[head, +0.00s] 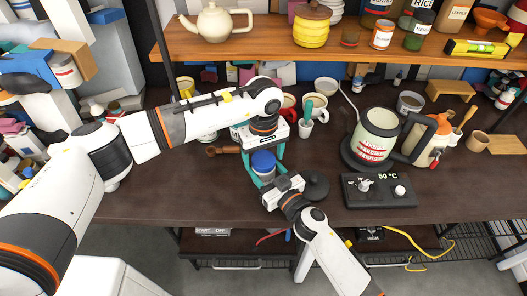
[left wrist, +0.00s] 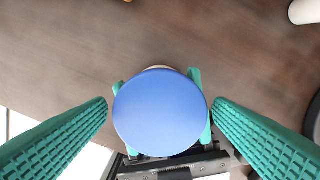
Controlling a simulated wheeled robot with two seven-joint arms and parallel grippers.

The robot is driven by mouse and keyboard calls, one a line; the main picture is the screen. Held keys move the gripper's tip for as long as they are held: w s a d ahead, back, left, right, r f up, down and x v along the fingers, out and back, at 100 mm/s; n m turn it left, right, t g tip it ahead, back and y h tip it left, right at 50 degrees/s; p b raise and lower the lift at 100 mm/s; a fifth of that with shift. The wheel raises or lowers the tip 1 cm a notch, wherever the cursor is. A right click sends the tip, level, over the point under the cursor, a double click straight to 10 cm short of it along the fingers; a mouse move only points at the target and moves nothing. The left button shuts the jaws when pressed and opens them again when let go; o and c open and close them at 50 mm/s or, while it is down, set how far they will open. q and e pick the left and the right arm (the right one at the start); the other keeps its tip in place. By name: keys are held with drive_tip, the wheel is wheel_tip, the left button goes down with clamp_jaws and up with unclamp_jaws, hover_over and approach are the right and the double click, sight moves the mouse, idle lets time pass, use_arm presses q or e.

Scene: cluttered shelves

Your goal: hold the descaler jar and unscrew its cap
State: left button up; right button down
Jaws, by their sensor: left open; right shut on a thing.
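The descaler jar stands at the middle of the dark table's front part, its round blue cap (head: 263,160) on top. In the left wrist view the cap (left wrist: 160,112) faces me, and only a thin pale edge of the jar (left wrist: 157,68) shows behind it. My right gripper (head: 263,179) reaches in from the front and is shut on the jar's body below the cap. My left gripper (head: 264,151) points down over the cap, open. Its teal fingers stand on either side of the cap with a gap on both sides. Most of the jar's body is hidden.
A control box (head: 379,190) reading 50 °C and a black disc (head: 315,185) lie to the right, with a large pale kettle (head: 374,137) behind. Mugs, including a white one (head: 319,108), stand behind my left gripper. The table left of the jar is mostly clear.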

use_arm(q)
drive_tip(key=shift+c, duration=0.3)
drive_tip(key=c, duration=1)
drive_tip(key=n, duration=0.6)
drive_tip(key=shift+n, duration=0.3)
drive_tip(key=n, duration=0.6)
drive_tip(key=shift+r+n, duration=0.1)
drive_tip(key=shift+n, duration=0.2)
drive_tip(key=n, duration=1.2)
drive_tip(key=shift+n, duration=0.3)
drive_tip(key=n, duration=0.3)
drive_tip(key=shift+n, duration=0.4)
